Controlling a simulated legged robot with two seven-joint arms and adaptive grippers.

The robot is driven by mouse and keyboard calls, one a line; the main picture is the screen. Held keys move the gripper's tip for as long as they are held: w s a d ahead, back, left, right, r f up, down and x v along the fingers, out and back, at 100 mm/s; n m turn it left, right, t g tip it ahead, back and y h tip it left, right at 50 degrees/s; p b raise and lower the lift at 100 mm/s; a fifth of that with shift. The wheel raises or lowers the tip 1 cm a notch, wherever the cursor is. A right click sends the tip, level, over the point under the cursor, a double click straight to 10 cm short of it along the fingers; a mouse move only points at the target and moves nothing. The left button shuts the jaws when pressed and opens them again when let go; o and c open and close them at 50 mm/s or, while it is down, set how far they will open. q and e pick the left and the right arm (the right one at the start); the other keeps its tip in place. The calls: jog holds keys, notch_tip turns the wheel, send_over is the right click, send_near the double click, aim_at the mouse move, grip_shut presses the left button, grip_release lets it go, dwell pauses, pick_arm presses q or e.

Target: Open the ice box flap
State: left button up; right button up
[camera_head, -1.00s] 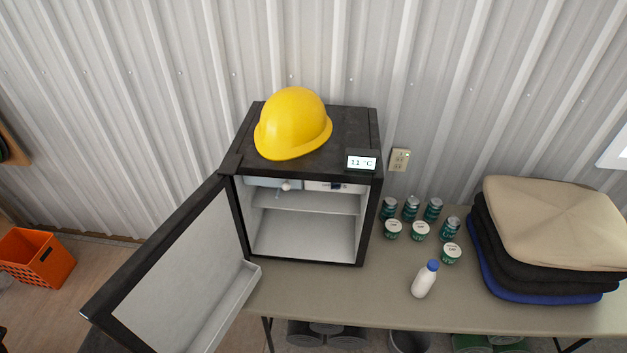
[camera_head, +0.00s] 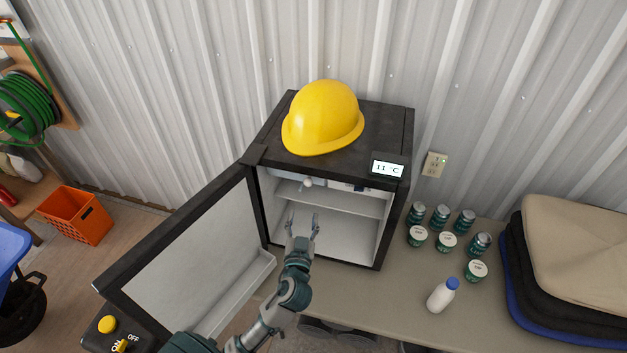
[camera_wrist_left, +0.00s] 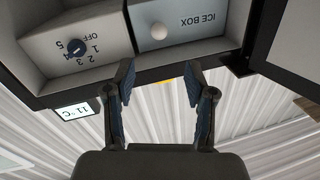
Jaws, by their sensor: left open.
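The small black fridge (camera_head: 398,200) stands on the table with its door (camera_head: 190,250) swung open to the left. The ice box flap is at the top inside, and its round pale knob (camera_head: 307,183) shows in the head view. In the left wrist view the flap (camera_wrist_left: 200,25) bears the words ICE BOX upside down, with the knob (camera_wrist_left: 159,31) on it, and looks shut. My left gripper (camera_head: 302,222) is open and empty at the fridge's front opening, below the knob. In the wrist view its fingers (camera_wrist_left: 158,85) are apart, short of the knob. My right gripper is not in view.
A dial box (camera_wrist_left: 75,50) sits beside the flap. A yellow hard hat (camera_head: 322,118) rests on the fridge. Cans and tubs (camera_head: 446,240), a white bottle (camera_head: 440,296) and stacked cushions (camera_head: 570,260) occupy the table to the right.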

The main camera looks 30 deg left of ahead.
aim_at(308, 182)
pick_arm(q)
jog(key=p+x, duration=0.2)
jog(key=x, duration=1.2)
jog(key=shift+w+a+f+p, duration=0.1)
jog(key=shift+w+f+p, duration=0.05)
jog(key=shift+w+p, duration=0.15)
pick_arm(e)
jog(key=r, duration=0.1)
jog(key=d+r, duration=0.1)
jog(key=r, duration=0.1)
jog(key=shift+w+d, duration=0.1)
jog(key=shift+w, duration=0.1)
pick_arm(q)
jog(key=c, duration=1)
grip_shut()
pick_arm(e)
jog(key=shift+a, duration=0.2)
